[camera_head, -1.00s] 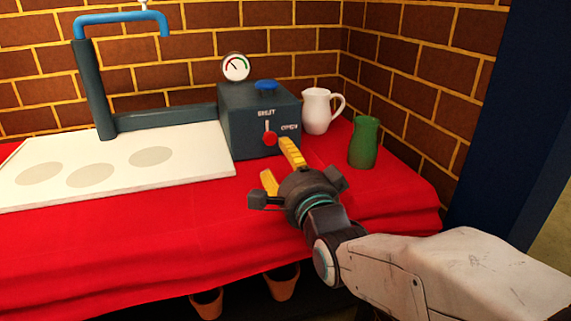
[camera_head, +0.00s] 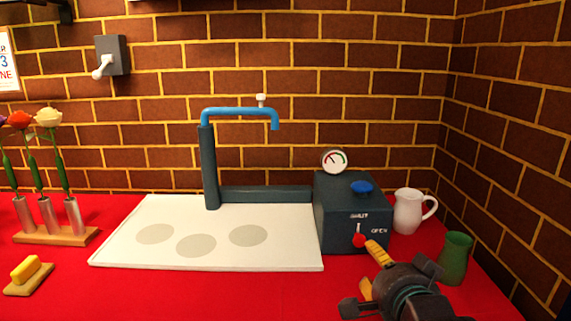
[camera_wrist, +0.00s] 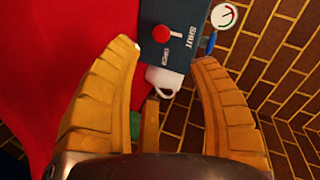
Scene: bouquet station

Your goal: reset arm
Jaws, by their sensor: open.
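My gripper (camera_head: 371,268) is at the lower right of the head view, in front of the dark blue control box (camera_head: 338,228). Its yellow fingers are spread apart with nothing between them. The box has a red lever (camera_head: 359,240) beside the words SHUT and OPEN; the lever's knob is close to one fingertip in the head view. In the wrist view the red lever (camera_wrist: 161,34) shows beyond the fingers, and I see a gap between it and them. A blue knob (camera_head: 362,187) and a round gauge (camera_head: 334,161) are on top of the box.
A white pitcher (camera_head: 408,212) and a green vase (camera_head: 454,258) stand right of the box, near my gripper. A white board (camera_head: 200,260) with grey discs lies left under a blue tap (camera_head: 240,111).

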